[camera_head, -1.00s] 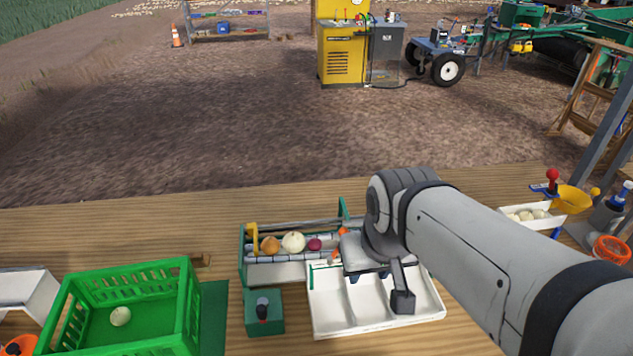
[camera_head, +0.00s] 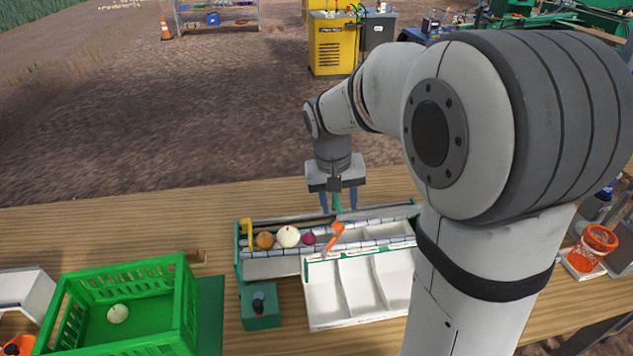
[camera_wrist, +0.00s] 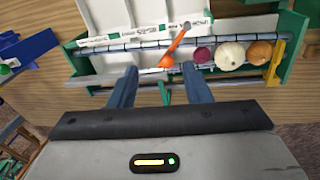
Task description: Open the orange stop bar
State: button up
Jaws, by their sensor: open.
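The orange stop bar (camera_head: 333,237) lies slanted across the roller conveyor (camera_head: 270,264), to the right of a row of onions. In the wrist view the bar (camera_wrist: 176,45) shows beyond the fingertips, running from a grey pivot at the conveyor's edge over the rollers. My gripper (camera_head: 339,206) is open and points down at the far side of the conveyor. In the wrist view its two blue fingers (camera_wrist: 161,82) are apart with nothing held, and a green post stands between them. An orange onion (camera_head: 265,240), a white onion (camera_head: 288,236) and a red onion (camera_head: 308,238) sit left of the bar.
A white tray with compartments (camera_head: 326,302) stands empty in front of the conveyor. A green box with a black-topped switch (camera_head: 261,309) is beside it. A green crate (camera_head: 185,312) holding one white onion is at left. The table's left back is clear.

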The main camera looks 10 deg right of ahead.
send_near(336, 223)
jog(key=f, duration=0.1)
jog(key=shift+g+h, duration=0.3)
jog(key=shift+g, duration=0.1)
jog(key=f, duration=0.2)
jog(key=d+f+p, duration=0.1)
jog(key=f, duration=0.5)
jog(key=shift+w+d, duration=0.15)
jog(key=shift+c, duration=0.3)
grip_shut()
jog(key=shift+a, duration=0.2)
jog(key=shift+d, duration=0.15)
